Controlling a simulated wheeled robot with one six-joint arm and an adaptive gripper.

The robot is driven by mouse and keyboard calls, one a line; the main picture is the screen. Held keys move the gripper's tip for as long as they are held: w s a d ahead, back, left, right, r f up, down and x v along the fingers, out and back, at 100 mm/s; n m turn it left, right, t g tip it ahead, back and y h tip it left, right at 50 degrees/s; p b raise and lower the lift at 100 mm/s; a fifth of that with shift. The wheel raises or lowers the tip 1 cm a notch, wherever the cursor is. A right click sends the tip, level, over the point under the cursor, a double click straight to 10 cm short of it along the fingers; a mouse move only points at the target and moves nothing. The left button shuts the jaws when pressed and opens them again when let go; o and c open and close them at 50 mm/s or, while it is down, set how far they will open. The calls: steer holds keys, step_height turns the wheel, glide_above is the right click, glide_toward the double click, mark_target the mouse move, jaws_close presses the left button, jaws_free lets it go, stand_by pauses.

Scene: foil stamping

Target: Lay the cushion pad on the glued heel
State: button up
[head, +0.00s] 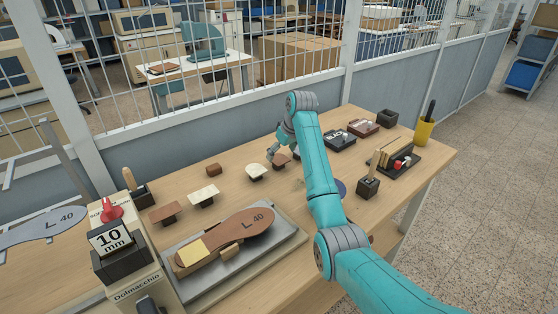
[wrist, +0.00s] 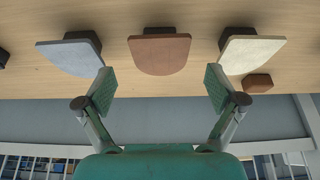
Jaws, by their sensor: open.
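Three rounded pads stand on small dark blocks: a cream one (head: 257,169), a brown one (head: 282,160) and a grey-blue one (wrist: 70,55). Which is the cushion pad I cannot tell. My gripper (head: 274,152) is open and empty at this row. In the wrist view the fingertips (wrist: 160,88) straddle the line of the brown pad (wrist: 159,54), with no visible contact.
Two squarer pads, brown (head: 165,212) and cream (head: 204,196), stand nearer the insole. A small brown block (head: 213,169) lies behind. The press with the 10 mm sign (head: 110,240) stands at front left. Stamp trays (head: 341,139) and a yellow cup (head: 423,132) occupy the right.

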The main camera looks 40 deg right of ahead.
steer(key=shift+w+f, duration=0.3)
steer(key=shift+f, duration=0.35)
steer(key=c, duration=0.9)
